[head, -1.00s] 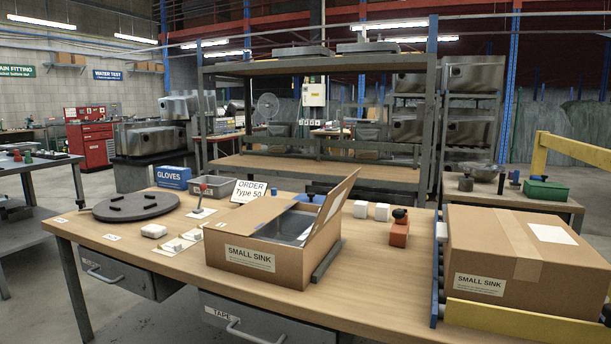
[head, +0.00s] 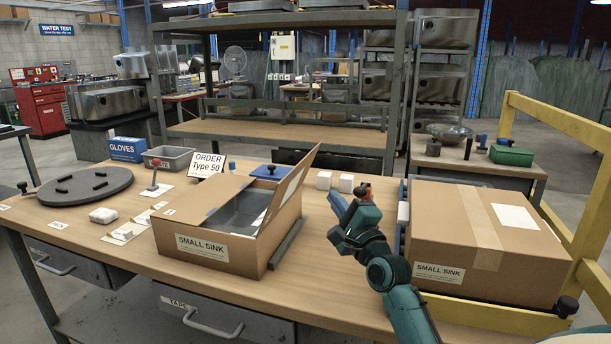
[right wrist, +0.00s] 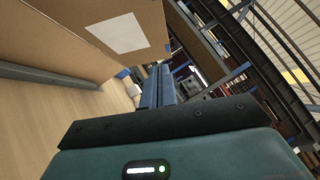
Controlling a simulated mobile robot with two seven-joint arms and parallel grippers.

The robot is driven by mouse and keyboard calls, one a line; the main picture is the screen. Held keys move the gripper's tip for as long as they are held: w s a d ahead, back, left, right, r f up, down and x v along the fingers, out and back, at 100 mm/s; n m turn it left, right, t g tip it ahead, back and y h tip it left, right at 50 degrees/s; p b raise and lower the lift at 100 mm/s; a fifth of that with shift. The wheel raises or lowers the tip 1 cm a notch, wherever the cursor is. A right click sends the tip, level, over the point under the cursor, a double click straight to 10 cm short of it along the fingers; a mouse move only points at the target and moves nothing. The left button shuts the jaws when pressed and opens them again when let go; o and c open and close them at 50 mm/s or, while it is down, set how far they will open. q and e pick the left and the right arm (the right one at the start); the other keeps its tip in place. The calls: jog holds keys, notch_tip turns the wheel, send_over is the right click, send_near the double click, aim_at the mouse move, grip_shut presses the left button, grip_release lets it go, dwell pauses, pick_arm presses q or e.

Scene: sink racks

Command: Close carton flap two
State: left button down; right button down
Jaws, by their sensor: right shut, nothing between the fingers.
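The open brown carton (head: 215,243), labelled SMALL SINK, stands on the workbench with a grey metal sink (head: 238,212) inside. Its left flap (head: 200,191) lies folded inward, nearly flat. Its right flap (head: 287,196) stands up, tilted outward to the right. In the right wrist view this flap (right wrist: 75,48) fills the upper left, with a white label on it. My right gripper (head: 336,199) is shut and empty, to the right of the raised flap and apart from it. Its blue fingers also show in the right wrist view (right wrist: 157,87). My left gripper is out of view.
A taped SMALL SINK carton (head: 480,235) stands at the right beside a yellow rail (head: 560,160). A dark bar (head: 286,246) lies along the open carton's right side.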

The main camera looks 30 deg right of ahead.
send_near(301, 166)
jog(key=w+d, duration=0.3)
jog(key=w+a, duration=0.1)
jog(key=w+a+r, duration=0.1)
jog(key=shift+w+r, duration=0.2)
jog(key=shift+w, duration=0.15)
jog(key=shift+r+p, duration=0.1)
jog(key=shift+p, duration=0.2)
